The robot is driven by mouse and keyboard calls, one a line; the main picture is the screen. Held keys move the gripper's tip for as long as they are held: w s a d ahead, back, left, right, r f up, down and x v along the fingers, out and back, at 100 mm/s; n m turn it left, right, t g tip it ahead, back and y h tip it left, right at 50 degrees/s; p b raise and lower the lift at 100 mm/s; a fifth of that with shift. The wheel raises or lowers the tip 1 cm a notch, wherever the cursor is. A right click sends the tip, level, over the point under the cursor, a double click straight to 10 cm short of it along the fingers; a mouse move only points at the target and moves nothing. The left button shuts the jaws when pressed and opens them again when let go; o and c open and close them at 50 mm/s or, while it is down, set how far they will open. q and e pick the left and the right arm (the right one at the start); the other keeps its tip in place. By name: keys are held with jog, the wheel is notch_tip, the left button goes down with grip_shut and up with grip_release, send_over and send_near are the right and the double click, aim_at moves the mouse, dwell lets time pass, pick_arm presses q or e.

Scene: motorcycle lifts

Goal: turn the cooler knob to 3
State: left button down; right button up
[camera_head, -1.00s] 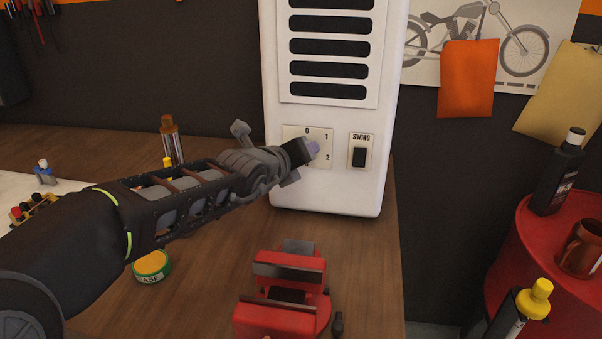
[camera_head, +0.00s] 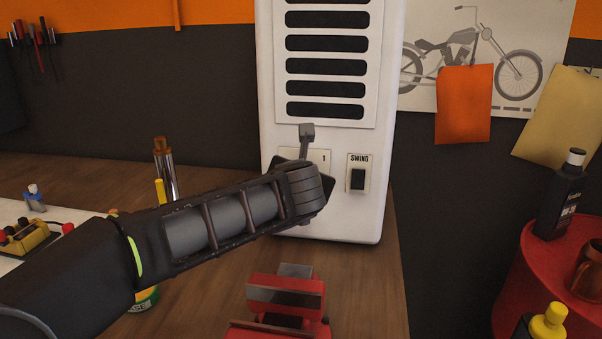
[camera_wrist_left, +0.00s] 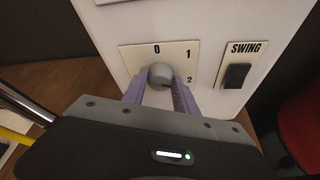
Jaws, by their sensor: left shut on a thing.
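The white cooler (camera_head: 268,110) stands on the wooden bench. Its dial plate (camera_head: 318,157) is mostly hidden by my left arm in the head view. In the left wrist view the plate (camera_wrist_left: 130,58) shows the marks 0, 1 and 2; its lower part is hidden. The grey round cooler knob (camera_wrist_left: 160,74) sits at the plate's middle. My left gripper (camera_wrist_left: 161,85) has its two purple fingers on either side of the knob and is shut on it. I cannot make out clearly where the knob points. My right gripper is not in view.
A SWING switch (camera_head: 358,179) is to the right of the dial plate. A red vise (camera_head: 285,300) stands on the bench in front of the cooler. Bottles stand on a red drum (camera_head: 535,270) at the right. A metallic bottle (camera_head: 165,170) is behind my left arm.

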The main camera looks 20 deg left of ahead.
pick_arm(q)
jog(key=shift+d+f+m+t+y+b, duration=0.15)
jog(key=shift+m+t+y+b, duration=0.15)
jog(key=shift+m+y, duration=1.1)
jog(key=shift+d+f+m+t+y+b, duration=0.1)
jog(key=shift+f+m+t+y+b, duration=0.25)
jog(key=shift+m, duration=1.85)
jog(key=shift+d+m+t+y+b, duration=0.15)
jog(key=shift+m+y+b, duration=0.25)
jog(key=shift+m+y, duration=1.05)
jog(key=shift+a+m+h, duration=0.15)
jog(key=shift+m+h, duration=0.25)
jog(key=shift+m, duration=0.05)
jog(key=c, duration=1)
grip_release()
jog(key=shift+o, duration=0.2)
jog(key=b+v, duration=0.1)
jog(key=v, duration=0.6)
jog(key=shift+s+d, duration=0.25)
jog(key=shift+d, duration=0.05)
